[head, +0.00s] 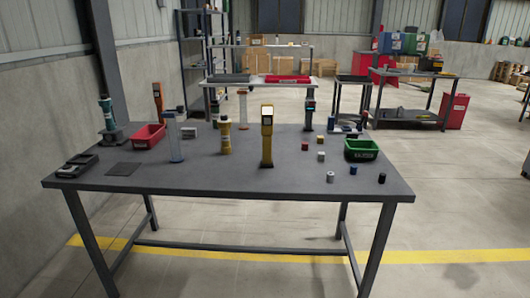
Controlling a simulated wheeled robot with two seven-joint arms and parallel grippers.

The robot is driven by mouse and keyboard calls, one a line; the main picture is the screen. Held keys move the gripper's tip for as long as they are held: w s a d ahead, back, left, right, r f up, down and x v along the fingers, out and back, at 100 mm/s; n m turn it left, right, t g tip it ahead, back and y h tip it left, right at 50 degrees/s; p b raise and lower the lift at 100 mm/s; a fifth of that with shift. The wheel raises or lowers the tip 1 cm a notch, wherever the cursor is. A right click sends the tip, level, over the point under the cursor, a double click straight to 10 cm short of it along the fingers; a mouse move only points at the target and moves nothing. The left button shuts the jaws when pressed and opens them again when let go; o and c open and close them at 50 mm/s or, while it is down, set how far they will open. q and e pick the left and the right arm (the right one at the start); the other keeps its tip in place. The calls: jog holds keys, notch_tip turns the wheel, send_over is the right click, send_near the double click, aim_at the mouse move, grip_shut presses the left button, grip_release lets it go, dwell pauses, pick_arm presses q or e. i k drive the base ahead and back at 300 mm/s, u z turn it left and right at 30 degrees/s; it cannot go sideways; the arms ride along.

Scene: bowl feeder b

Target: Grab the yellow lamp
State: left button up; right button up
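A yellow upright lamp (267,145) with a pale, bright face near its top stands on the dark grey table (200,180), near the middle and towards the front half. Nothing covers it from this side. A shorter yellow and dark upright item (225,138) stands to its left and a little farther back; its exact kind is hard to tell. Neither of my grippers shows in the head view.
A clear column (174,140), a red bin (148,136) and a dark green device (108,118) stand left. Small cylinders (321,156) and a green bin (361,150) lie right. The table front by the lamp is clear.

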aim_at(267, 108)
jog(key=z, duration=0.4)
jog(key=k, duration=0.3)
jog(key=u, duration=1.7)
jog(key=i, duration=0.85)
jog(key=z, duration=0.45)
jog(key=i, duration=0.7)
jog(key=z, duration=0.8)
